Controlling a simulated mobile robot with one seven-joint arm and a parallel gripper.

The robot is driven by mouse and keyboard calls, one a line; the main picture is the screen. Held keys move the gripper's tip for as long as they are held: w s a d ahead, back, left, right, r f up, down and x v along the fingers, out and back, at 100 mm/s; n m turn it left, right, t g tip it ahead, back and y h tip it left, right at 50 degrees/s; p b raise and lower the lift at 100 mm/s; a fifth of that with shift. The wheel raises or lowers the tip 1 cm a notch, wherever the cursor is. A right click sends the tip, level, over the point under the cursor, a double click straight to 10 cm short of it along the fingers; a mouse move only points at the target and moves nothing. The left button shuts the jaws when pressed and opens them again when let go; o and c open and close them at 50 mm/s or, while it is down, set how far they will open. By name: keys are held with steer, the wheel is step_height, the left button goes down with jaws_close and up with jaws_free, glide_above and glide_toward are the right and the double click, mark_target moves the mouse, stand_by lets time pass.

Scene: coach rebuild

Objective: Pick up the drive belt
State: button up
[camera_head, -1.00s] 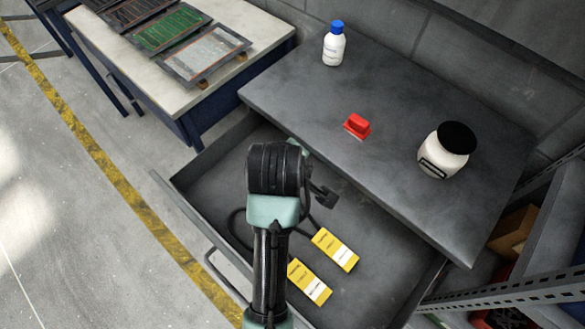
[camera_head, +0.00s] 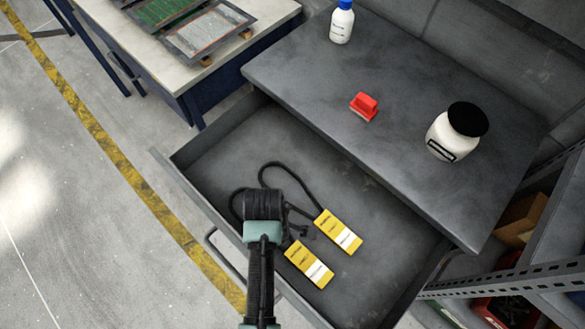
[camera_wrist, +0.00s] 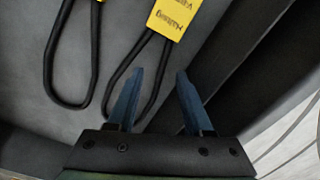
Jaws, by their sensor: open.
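Two black drive belts, each a loop with a yellow-and-white tag, lie in the open drawer. One belt (camera_head: 300,185) runs to the farther tag (camera_head: 338,232); the other belt (camera_head: 233,203) runs to the nearer tag (camera_head: 309,264) and is partly hidden behind my arm. My gripper (camera_head: 298,232) is over the drawer, open and empty. In the wrist view, its blue fingers (camera_wrist: 160,75) point toward one belt loop (camera_wrist: 165,75), with one strand showing between them. The other loop (camera_wrist: 48,70) lies to the left. I cannot tell the height of the fingers above the belts.
The grey drawer (camera_head: 365,285) has raised walls. The cabinet top (camera_head: 400,170) overhangs its back and holds a red object (camera_head: 365,106), a white jar (camera_head: 452,135) and a blue-capped bottle (camera_head: 342,22). A metal rack (camera_head: 540,230) stands at right.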

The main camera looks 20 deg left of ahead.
steer(key=f, duration=0.4)
steer(key=shift+s+d+f, duration=0.1)
steer(key=shift+s+f, duration=0.2)
jaws_close()
stand_by(1.1)
